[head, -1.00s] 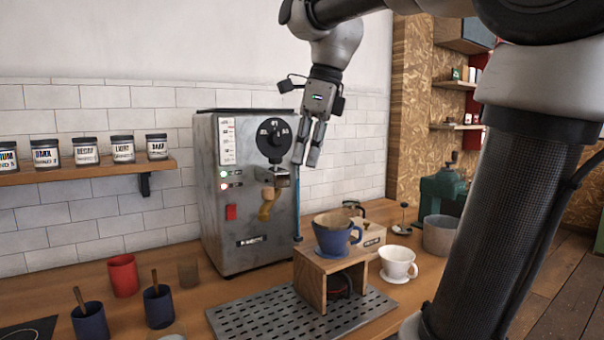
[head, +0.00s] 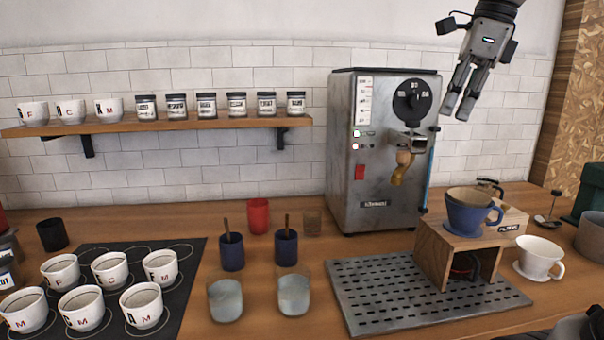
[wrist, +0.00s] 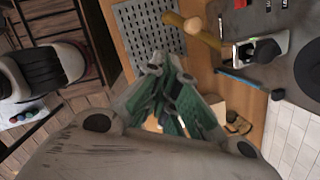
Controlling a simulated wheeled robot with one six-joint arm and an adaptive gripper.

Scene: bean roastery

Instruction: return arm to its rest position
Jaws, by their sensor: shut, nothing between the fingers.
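My gripper (head: 464,106) hangs fingers-down at the upper right of the head view, in front of the tiled wall and to the right of the grey grinder machine (head: 345,190). Its two fingers are together and hold nothing. It is well above the counter and apart from everything there. In the wrist view the closed fingers (wrist: 172,95) show in the middle, with the machine's wooden-handled part (wrist: 200,35) beyond them.
A wooden stand (head: 432,262) with a blue dripper (head: 468,212) is on the perforated tray (head: 385,300). A white cup (head: 540,256) is to its right. Several white cups stand on a black mat (head: 205,262). A shelf (head: 190,124) holds jars and cups.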

